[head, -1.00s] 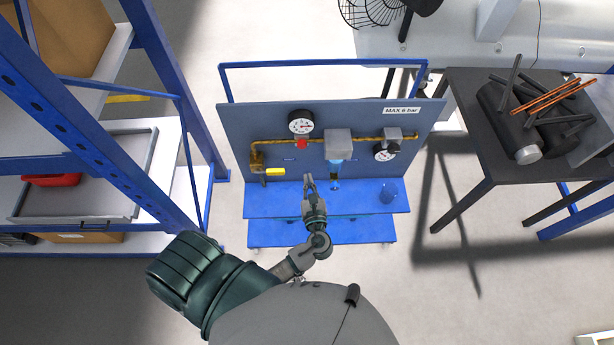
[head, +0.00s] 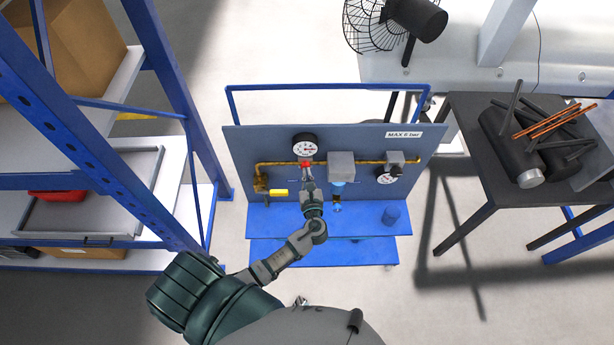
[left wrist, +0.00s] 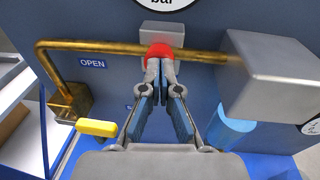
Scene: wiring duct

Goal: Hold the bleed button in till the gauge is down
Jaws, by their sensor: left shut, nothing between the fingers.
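The red bleed button (head: 305,163) sits on the brass pipe just below the upper-left round gauge (head: 305,145) on the blue-grey panel. In the left wrist view the button (left wrist: 160,50) is directly at the tips of my left gripper (left wrist: 160,66). The fingers are shut with nothing between them. The tips meet or overlap the button's lower edge; I cannot tell whether it is pushed in. In the head view my left gripper (head: 307,174) points up at the button. The gauge needle is too small to read. My right gripper is not in view.
A grey block (head: 341,166) with a blue bowl stands right of the button. A yellow handle (head: 279,193) is at lower left. A second gauge (head: 386,176) is further right. A blue shelf rack (head: 170,110) stands left and a dark table (head: 485,185) right.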

